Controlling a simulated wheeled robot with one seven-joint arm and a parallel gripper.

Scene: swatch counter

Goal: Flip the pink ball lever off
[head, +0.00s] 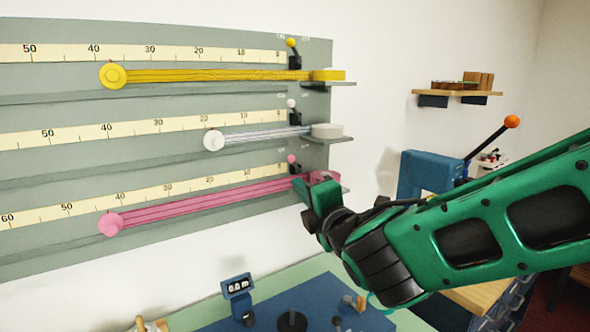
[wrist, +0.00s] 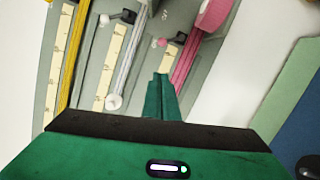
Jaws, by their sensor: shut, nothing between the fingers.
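The pink ball lever (head: 291,159) stands at the right end of the lowest scale on the grey wall board, a small pink ball on a short stem with a dark base. Its ball also shows in the wrist view (wrist: 161,42), just beyond my fingertips. My gripper (head: 304,187) is shut and empty, just below and right of the lever in the head view. In the wrist view the closed green fingers (wrist: 161,78) point toward the pink ball, with a small gap in the picture. I cannot tell whether they touch anything. The gripper partly hides the lever's surroundings in the head view.
A yellow ball lever (head: 291,43) and a white ball lever (head: 291,103) stand above, beside their rows. A pink strip (head: 200,204) runs along the lowest row. A blue device with an orange-ball handle (head: 511,121) stands right. A counter (head: 200,318) lies below.

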